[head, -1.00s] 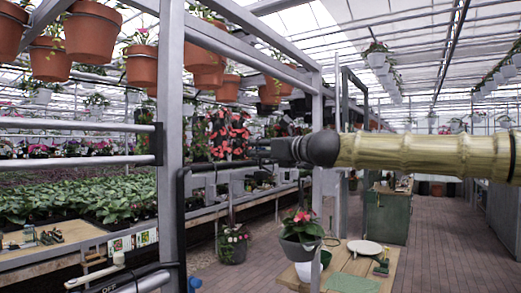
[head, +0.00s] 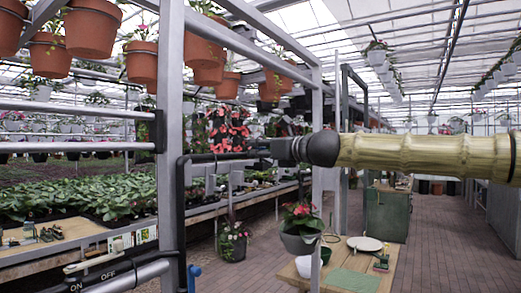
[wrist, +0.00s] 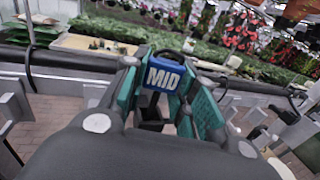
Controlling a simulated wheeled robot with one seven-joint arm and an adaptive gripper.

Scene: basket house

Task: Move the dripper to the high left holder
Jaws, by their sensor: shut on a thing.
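In the wrist view, my gripper (wrist: 165,90) has teal finger pads on both sides of a small blue block marked MID (wrist: 165,78) with dark parts below it. I cannot tell whether this is the dripper or a label on the part held. A thin black loop shows at its top. In the head view my gripper (head: 264,148) is small and dark, near a black pipe (head: 215,157) beside a grey post, and what it holds is too small to make out. No holder marked high left is readable.
A grey metal frame post (head: 170,110) stands close on the left, with metal rails (head: 75,146) beside it. Terracotta pots (head: 92,28) hang overhead. The brick aisle on the right is clear.

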